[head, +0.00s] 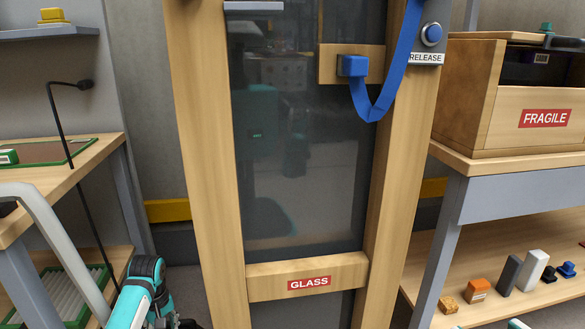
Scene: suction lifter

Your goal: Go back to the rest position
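My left arm (140,292), teal and white with dark joints, shows low at the bottom left of the head view, in front of the floor and left of the glass frame. A small pale and teal piece (517,324) at the bottom edge on the right may be part of my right arm. Neither visible arm part can be seen touching anything.
A wooden frame (308,278) labelled GLASS holds a dark pane (300,190). A blue strap (378,105) hangs by a RELEASE button (431,34). Left is a bench (95,165) with a lamp (57,110); right, a FRAGILE crate (480,100) above a shelf with several small blocks.

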